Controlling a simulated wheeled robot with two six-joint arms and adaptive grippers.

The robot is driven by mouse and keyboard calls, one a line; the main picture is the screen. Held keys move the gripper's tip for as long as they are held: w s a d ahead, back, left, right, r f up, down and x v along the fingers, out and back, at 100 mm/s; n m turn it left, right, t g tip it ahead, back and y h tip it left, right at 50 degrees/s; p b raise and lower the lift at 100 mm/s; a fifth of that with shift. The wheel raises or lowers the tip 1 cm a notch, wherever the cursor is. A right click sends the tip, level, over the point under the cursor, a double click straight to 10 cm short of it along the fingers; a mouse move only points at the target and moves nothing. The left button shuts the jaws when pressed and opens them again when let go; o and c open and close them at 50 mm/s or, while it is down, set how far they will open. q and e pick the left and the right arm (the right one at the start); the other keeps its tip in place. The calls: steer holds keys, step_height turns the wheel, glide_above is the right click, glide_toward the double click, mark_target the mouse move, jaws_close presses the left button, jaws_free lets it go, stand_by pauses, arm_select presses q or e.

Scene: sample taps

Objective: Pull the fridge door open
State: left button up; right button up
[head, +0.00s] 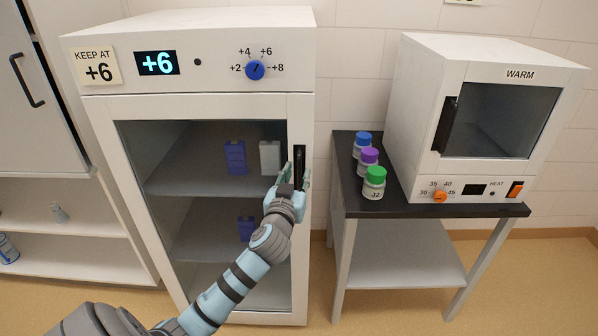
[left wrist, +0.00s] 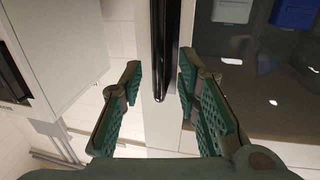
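The white fridge (head: 190,60) stands at the left centre of the head view. Its glass-fronted door (head: 203,107) looks closed. The black upright handle (head: 299,155) is on the door's right edge. My left gripper (head: 295,172) is at the handle, with its green-padded fingers apart. In the left wrist view, the handle (left wrist: 162,45) runs between the fingers of the open left gripper (left wrist: 160,75), with a gap on each side. I see no finger touching it. My right gripper is not in view.
A black-topped table (head: 400,209) right of the fridge holds bottles with blue (head: 363,138), purple (head: 370,154) and green (head: 375,174) caps and a white warmer (head: 410,100). Boxes (head: 235,158) stand inside the fridge. Floor (head: 545,280) is clear at the right.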

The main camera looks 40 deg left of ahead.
arm_select(q)
steer(key=shift+x, duration=1.5)
steer(key=shift+d+f, duration=0.1)
jaws_close()
